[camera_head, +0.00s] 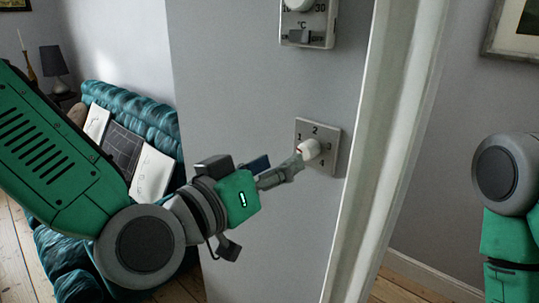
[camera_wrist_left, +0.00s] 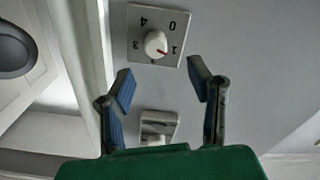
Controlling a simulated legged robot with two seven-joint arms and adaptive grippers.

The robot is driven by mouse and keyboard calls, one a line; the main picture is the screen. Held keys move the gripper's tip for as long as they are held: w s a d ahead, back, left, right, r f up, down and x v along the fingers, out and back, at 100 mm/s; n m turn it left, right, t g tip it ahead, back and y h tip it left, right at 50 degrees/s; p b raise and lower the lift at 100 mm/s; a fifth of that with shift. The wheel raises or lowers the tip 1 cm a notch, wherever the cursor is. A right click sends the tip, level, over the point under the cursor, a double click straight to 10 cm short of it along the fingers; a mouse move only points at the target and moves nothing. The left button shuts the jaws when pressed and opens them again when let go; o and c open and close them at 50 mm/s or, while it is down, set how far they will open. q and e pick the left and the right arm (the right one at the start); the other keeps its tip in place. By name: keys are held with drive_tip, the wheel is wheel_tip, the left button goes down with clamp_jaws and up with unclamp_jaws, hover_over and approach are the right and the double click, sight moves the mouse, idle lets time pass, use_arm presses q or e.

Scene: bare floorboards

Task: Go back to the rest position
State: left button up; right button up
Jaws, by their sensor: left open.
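A square metal switch plate (camera_head: 331,135) with numbers and a pale round knob (camera_head: 309,149) is on the grey wall. In the left wrist view the plate (camera_wrist_left: 139,57) is upside down, and the knob (camera_wrist_left: 155,43) has a red mark pointing near the 1. My left gripper (camera_head: 280,166) is in front of the plate, its fingers near the knob in the head view. In the left wrist view the gripper (camera_wrist_left: 160,74) has its two blue-padded fingers spread wide, with nothing between them and the knob beyond their tips. My right gripper is out of view; only part of my right arm shows.
A thermostat (camera_head: 306,37) with a dial is above the plate. A white door frame (camera_head: 376,160) stands just right of it. A teal sofa (camera_head: 135,105) with cushions is at the left, with a dark lamp (camera_head: 54,62) behind. A framed picture (camera_head: 515,35) hangs at the upper right.

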use_arm(q)
drive_tip(key=shift+d, duration=0.1)
drive_tip(key=s+a+f+g+y+b, duration=0.1)
drive_tip(key=s+a+f+g+y, duration=0.1)
drive_tip(key=f, duration=0.9)
drive_tip(key=s+a+f+n+g+y+b, duration=0.1)
drive_tip(key=s+a+f+g, duration=0.15)
drive_tip(key=f, duration=0.75)
drive_tip(key=s+a+f+g+y+b, duration=0.2)
drive_tip(key=a+f+g, duration=0.1)
drive_tip(key=f, duration=0.8)
drive_tip(key=s+a+f+n+g+y+b, duration=0.1)
drive_tip(key=s+a+f+g+y, duration=0.4)
drive_tip(key=s+a+f, duration=1.1)
wheel_tip(320, 180, down, 3)
drive_tip(key=shift+s+a+f+n+g+y+b, duration=0.1)
drive_tip(key=shift+s+a+n+g+y+b, duration=0.2)
drive_tip(key=shift+s+g+b, duration=0.65)
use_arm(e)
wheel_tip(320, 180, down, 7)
use_arm(q)
drive_tip(key=shift+s+d, duration=0.15)
drive_tip(key=shift+c, duration=1.3)
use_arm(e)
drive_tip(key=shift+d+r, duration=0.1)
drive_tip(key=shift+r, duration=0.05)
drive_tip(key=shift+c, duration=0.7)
use_arm(q)
drive_tip(key=shift+s, duration=0.1)
drive_tip(key=shift+c, duration=0.3)
